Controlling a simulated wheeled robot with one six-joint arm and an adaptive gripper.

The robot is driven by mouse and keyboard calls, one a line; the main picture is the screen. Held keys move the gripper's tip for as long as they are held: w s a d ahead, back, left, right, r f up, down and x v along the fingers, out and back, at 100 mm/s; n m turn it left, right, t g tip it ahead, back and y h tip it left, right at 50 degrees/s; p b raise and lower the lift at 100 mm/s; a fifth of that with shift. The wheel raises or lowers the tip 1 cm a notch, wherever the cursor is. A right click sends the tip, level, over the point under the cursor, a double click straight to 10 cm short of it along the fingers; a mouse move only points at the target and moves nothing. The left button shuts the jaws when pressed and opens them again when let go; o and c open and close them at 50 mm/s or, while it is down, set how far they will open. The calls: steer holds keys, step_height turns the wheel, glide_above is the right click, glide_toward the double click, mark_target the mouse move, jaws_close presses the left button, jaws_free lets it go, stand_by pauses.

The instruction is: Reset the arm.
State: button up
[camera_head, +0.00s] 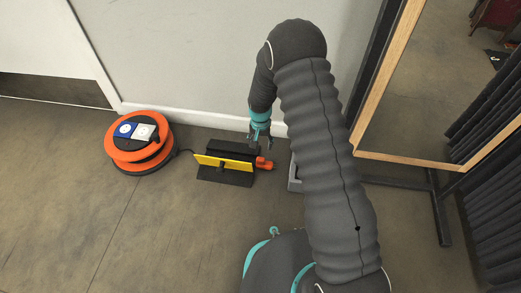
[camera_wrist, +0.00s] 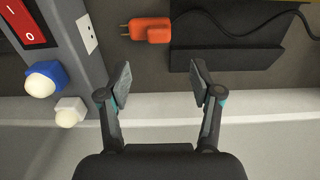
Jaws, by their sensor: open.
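My arm reaches forward and down from my base in the head view. My gripper (camera_head: 261,138) hangs low in front of the grey wall, above the far side of a black stand. In the wrist view my gripper (camera_wrist: 160,88) has its two fingers spread wide apart, with nothing between them. An orange plug (camera_wrist: 148,30) lies beyond the fingertips, apart from them; it also shows beside the stand in the head view (camera_head: 265,163). My arm hides part of the floor and wall behind it.
An orange cable reel (camera_head: 139,142) stands left. A black stand with a yellow plate (camera_head: 224,163) is on the floor. A wood-framed mirror (camera_head: 376,82) stands right. Floor at front left is clear.

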steer(key=shift+r, duration=0.55)
steer(key=s+d+n+g, duration=0.2)
steer(key=s, duration=0.5)
steer(key=s+d+r+t+p, duration=0.2)
steer(key=s+r, duration=0.6)
steer(key=r, duration=0.8)
steer(key=s+d+r+t+p, duration=0.3)
steer(key=s+d+r, duration=0.3)
steer(key=r, duration=1.1)
steer(key=s+d+r+t+p, duration=0.2)
steer(key=s+d+r+p, duration=0.2)
steer(key=s+r, duration=0.6)
step_height(320, 180, up, 7)
steer(key=shift+s+d+f+t, duration=0.1)
steer(key=shift+s+d+t, duration=0.2)
steer(key=shift+d, duration=0.05)
